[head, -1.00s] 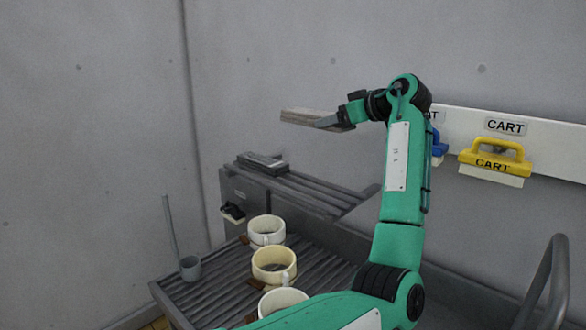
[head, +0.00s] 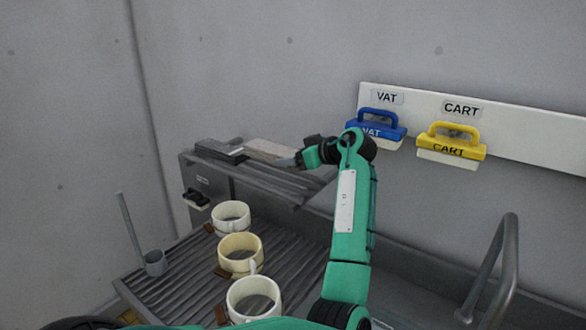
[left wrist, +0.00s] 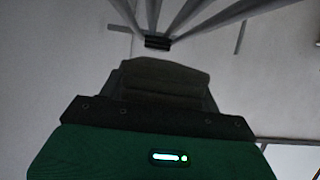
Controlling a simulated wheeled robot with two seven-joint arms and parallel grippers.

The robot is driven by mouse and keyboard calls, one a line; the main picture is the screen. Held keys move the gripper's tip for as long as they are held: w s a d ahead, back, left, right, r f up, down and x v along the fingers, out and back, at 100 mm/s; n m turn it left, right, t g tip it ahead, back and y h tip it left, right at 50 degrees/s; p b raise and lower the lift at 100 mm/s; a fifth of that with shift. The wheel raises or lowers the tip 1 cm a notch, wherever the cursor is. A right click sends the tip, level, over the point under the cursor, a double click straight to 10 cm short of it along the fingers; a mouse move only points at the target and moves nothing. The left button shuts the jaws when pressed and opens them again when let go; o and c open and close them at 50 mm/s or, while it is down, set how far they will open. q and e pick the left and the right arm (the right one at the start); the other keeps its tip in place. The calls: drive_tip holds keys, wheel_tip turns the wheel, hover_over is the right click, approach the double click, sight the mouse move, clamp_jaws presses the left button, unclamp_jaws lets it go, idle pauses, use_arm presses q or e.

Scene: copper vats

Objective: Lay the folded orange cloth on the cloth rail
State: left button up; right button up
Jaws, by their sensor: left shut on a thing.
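My left gripper (head: 290,161) is shut on the near right end of a flat, pale grey-tan folded piece (head: 270,150). The piece looks level and is low over the raised slatted rack (head: 285,188) at the back. Whether it touches the slats I cannot tell. No clearly orange cloth shows, and nothing is marked as the cloth rail. The left wrist view is dim and shows mostly my own gripper body, so the held piece cannot be made out there. My right gripper is not in view.
A dark flat block (head: 220,150) lies on the rack, left of the held piece. Several pale mugs, one a yellowish mug (head: 240,252), stand on the lower ribbed drainer. A grey cup with a rod (head: 155,262) is at left. Blue (head: 376,130) and yellow (head: 450,146) handled tools hang right.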

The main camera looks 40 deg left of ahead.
sight(293, 181)
use_arm(q)
drive_tip(key=shift+f, duration=0.65)
wheel_tip(293, 181, down, 3)
drive_tip(key=shift+r+p, duration=0.1)
drive_tip(key=shift+p, duration=0.5)
drive_tip(key=shift+f, duration=0.4)
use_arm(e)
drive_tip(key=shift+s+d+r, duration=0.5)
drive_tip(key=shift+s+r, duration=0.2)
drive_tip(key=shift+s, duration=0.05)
use_arm(q)
drive_tip(key=shift+f, duration=0.1)
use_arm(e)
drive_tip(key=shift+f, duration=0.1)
use_arm(q)
drive_tip(key=o, duration=1.2)
drive_tip(key=shift+c, duration=0.2)
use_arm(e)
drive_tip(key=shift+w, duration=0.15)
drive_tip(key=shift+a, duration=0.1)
